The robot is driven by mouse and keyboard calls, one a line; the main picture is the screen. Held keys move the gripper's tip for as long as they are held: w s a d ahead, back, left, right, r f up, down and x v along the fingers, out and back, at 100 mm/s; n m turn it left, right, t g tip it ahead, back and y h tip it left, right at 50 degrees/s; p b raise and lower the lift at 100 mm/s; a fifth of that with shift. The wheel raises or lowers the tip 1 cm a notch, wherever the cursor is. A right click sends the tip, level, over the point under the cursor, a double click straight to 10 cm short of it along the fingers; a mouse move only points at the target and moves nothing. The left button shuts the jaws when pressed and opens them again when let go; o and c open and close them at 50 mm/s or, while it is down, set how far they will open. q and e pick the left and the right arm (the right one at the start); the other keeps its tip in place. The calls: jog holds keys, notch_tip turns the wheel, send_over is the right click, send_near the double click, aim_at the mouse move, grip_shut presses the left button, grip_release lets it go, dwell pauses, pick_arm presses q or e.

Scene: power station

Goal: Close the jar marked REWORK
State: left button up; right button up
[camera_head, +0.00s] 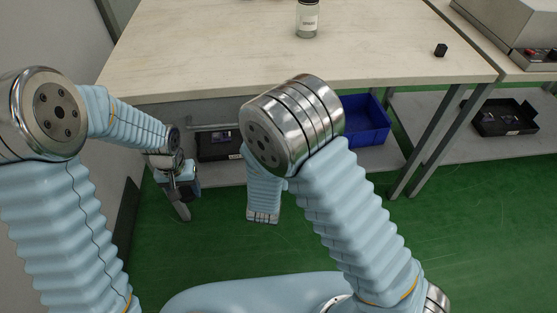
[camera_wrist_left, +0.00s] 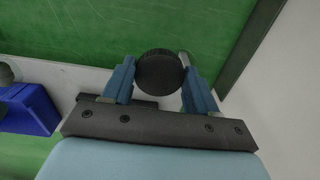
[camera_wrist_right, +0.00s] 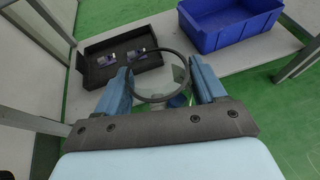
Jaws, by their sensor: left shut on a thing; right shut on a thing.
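My left gripper (camera_wrist_left: 158,82) is shut on a round black lid (camera_wrist_left: 160,70), seen nearly face-on in the left wrist view. In the head view my left gripper (camera_head: 179,195) hangs low in front of the workbench. My right gripper (camera_wrist_right: 162,84) is shut on a clear glass jar (camera_wrist_right: 163,80), whose open round rim faces the right wrist camera. No lid is on this jar, and no label shows on it. In the head view my right arm largely hides this jar. Another jar (camera_head: 308,20) with a white label stands upright on the workbench; its lettering is too small to read.
A blue bin (camera_head: 365,122) and a black tray (camera_wrist_right: 95,66) sit on the lower shelf. Another bench with a grey machine (camera_head: 515,25) stands at the right.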

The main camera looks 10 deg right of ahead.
pick_arm(q)
jog(key=w+d+r+m, duration=0.2)
jog(key=d+r, duration=0.5)
jog(key=d, duration=0.5)
jog(key=w+d+r+m, duration=0.2)
jog(key=w+d+r, duration=0.2)
jog(key=d+r, duration=0.3)
jog(key=shift+d+m, duration=0.4)
jog(key=shift+d, duration=2.45)
jog(key=shift+f, duration=2)
jog(key=shift+s, duration=0.15)
jog(key=shift+f, duration=0.9)
